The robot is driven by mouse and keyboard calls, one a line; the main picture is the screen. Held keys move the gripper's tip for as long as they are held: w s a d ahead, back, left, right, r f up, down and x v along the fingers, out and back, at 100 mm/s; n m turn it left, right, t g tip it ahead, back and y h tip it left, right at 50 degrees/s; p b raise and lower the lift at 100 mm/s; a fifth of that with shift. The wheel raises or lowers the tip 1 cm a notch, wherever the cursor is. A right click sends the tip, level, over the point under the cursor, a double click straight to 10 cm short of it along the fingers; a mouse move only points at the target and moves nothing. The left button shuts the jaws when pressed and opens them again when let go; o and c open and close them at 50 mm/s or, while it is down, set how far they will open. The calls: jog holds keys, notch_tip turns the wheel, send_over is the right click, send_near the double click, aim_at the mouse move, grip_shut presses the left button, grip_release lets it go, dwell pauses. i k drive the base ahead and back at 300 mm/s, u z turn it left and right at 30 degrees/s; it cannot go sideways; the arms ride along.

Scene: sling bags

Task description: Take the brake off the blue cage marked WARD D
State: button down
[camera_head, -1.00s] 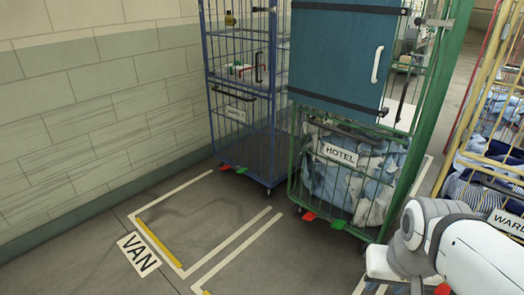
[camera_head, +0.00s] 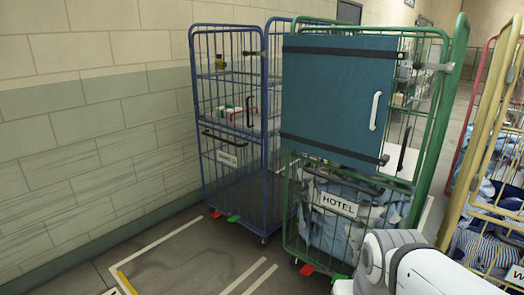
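The blue cage (camera_head: 202,110) stands against the tiled wall, left of the green cage. Its label plate (camera_head: 227,158) is too small to read for certain. At the foot of its front are a red pedal (camera_head: 216,214) and a green pedal (camera_head: 234,218); I cannot tell which is pressed. Its lower part looks mostly empty, and a shelf inside holds small items. My white arm shows at the bottom right, well apart from the blue cage. My gripper's fingertips are out of view.
A green cage (camera_head: 286,215) marked HOTEL, with a blue panel (camera_head: 325,100) and linen, stands close to the blue cage's right. Its red pedal (camera_head: 307,270) juts forward. A yellow cage (camera_head: 472,190) is at right. Floor with white-lined bays (camera_head: 190,255) is clear in front.

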aim_at(233, 218)
jog(key=u, duration=0.75)
jog(key=i, duration=1.65)
jog(key=u, duration=0.65)
jog(key=i, duration=2.3)
jog(key=z, duration=0.4)
